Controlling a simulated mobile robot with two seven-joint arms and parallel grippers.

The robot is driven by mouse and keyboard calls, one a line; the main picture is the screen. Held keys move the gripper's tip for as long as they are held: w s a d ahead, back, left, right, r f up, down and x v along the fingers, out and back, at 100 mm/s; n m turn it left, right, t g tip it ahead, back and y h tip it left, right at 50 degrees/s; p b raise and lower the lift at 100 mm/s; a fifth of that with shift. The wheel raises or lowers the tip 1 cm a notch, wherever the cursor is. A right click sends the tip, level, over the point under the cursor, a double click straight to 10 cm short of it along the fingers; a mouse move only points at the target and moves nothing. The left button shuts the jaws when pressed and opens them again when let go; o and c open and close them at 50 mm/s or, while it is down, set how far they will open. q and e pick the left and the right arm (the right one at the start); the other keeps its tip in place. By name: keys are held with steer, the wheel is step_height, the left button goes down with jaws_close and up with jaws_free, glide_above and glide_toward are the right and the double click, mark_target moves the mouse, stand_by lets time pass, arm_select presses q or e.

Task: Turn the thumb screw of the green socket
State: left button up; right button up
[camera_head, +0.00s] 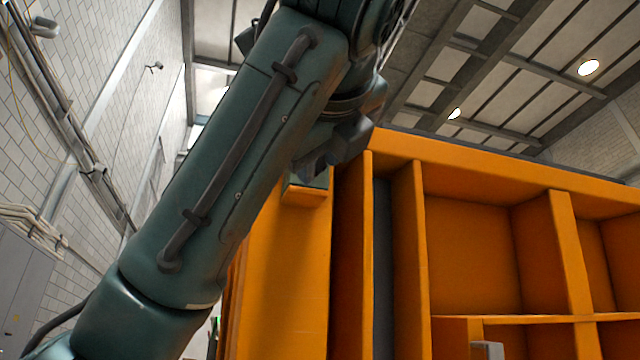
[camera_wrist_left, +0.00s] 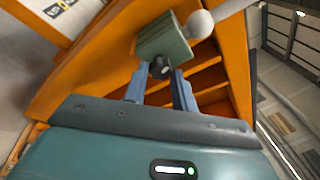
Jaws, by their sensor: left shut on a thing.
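The green socket (camera_wrist_left: 165,40) is a blocky green piece on the orange frame, at the top middle of the left wrist view. A pale ball with a rod (camera_wrist_left: 201,24) sits at its right side. The dark, round thumb screw (camera_wrist_left: 160,68) is on the socket's side facing my gripper. My left gripper (camera_wrist_left: 160,77) reaches up to it, with its two fingers shut on the screw, one on each side. In the head view my left arm crosses the picture from the lower left, and its fingers and the screw cannot be made out there.
A large orange frame (camera_head: 470,170) with open compartments fills the right of the head view, close to my arm. A brick wall (camera_head: 90,80) stands at the left. Open room shows between the wall and the frame.

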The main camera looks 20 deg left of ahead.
arm_select(q)
steer(key=shift+m, duration=0.9)
arm_select(e)
steer(key=shift+w+r+n+t, duration=0.25)
steer(key=shift+r+n+t, duration=0.05)
steer(key=shift+r, duration=0.4)
steer(key=shift+d+y, duration=0.1)
steer(key=shift+y, duration=0.3)
arm_select(q)
steer(key=o, duration=0.9)
steer(key=shift+o, duration=0.2)
